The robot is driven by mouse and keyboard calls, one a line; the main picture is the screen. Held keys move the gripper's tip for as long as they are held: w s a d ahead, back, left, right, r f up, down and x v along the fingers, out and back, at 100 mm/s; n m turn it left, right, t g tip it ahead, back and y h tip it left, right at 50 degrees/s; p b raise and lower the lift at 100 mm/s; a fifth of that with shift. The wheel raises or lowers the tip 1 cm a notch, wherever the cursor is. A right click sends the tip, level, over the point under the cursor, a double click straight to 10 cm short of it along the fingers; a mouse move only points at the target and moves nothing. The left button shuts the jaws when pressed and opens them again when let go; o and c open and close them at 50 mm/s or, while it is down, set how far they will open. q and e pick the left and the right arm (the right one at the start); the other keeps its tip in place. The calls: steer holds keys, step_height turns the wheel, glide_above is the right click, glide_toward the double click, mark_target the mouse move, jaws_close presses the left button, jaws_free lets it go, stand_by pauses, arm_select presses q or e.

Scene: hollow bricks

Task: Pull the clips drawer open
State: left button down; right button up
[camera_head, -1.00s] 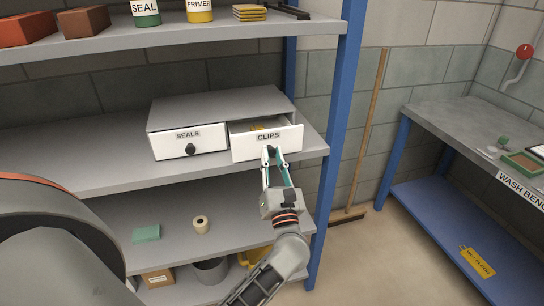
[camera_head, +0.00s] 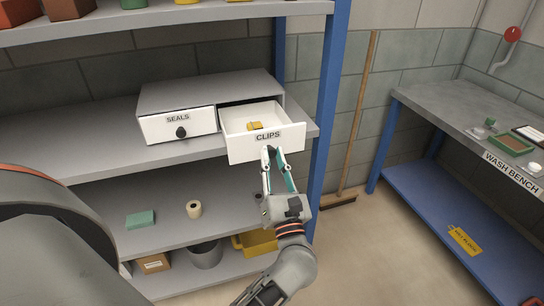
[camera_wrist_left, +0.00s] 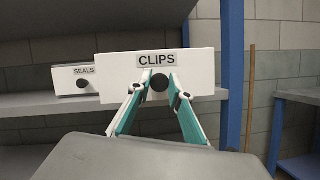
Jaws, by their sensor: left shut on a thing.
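The white clips drawer (camera_head: 264,142) stands well out of the grey cabinet (camera_head: 205,92), and yellow clips (camera_head: 255,126) show inside it. My left gripper (camera_head: 272,152) is at the middle of its front, just under the CLIPS label. In the left wrist view the dark round knob (camera_wrist_left: 159,82) of the drawer sits between the fingertips, and the gripper is shut on it. My right gripper is not in view.
The closed seals drawer (camera_head: 178,126) is left of the clips drawer. A blue shelf post (camera_head: 327,110) stands close on the right. Below are a shelf with a green block (camera_head: 140,219) and a tape roll (camera_head: 194,209). A wash bench (camera_head: 450,115) is at right.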

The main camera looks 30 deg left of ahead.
arm_select(q)
steer(key=c, duration=1.8)
jaws_free()
step_height(320, 180, up, 10)
